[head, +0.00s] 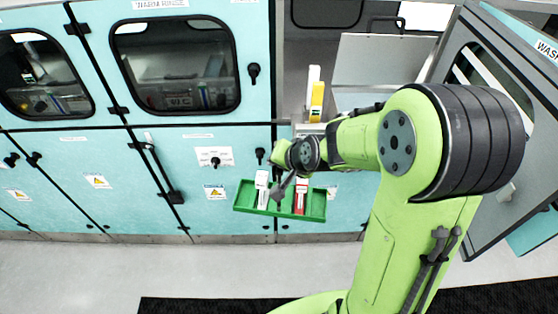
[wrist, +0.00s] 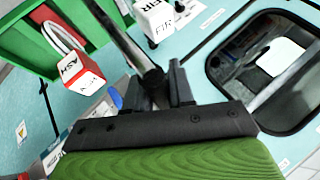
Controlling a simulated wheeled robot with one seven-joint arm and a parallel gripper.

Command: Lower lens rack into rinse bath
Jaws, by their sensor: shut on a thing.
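A green rack (head: 245,199) hangs in front of the teal cabinet fronts in the head view. It carries a white block (head: 262,186) and a red-and-white block (head: 300,196). My gripper (head: 281,187) is above the rack's middle. In the wrist view, my gripper (wrist: 160,88) is shut on a dark bar (wrist: 122,38) that runs along the green rack (wrist: 25,45). The red-and-white block (wrist: 83,72) and the white lettered block (wrist: 158,20) show beside the bar. I cannot make out which opening is the rinse bath.
A window labelled "WARM RINSE" (head: 175,66) is at upper left. An open bay with a grey panel (head: 385,62) and a yellow-and-white item (head: 316,95) is behind my arm. An open door (head: 500,110) stands at right. Bare floor (head: 80,270) lies at lower left.

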